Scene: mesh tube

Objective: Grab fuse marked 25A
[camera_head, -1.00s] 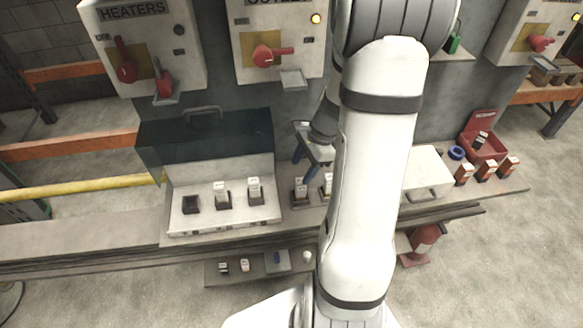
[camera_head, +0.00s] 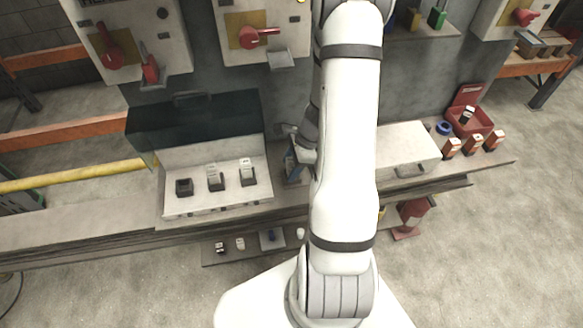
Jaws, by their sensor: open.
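My gripper (camera_head: 293,172) is open and low over the bench, just right of the fuse panel. It is partly hidden behind my arm. The fuses that stood there are now mostly covered, and I cannot tell whether one lies between the fingers. The panel (camera_head: 181,209) holds a fuse (camera_head: 214,176) in the middle holder and another fuse (camera_head: 247,170) in the right holder. The left holder (camera_head: 184,187) looks empty. The markings are too small to read, so I cannot tell which fuse is 25A.
A white case (camera_head: 405,150) lies right of my arm. Beyond it are a red open box (camera_head: 470,124), a blue roll (camera_head: 444,128) and small orange-white boxes (camera_head: 473,143). A lower shelf (camera_head: 255,257) holds several small items. Wall boxes with red levers (camera_head: 259,37) hang above.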

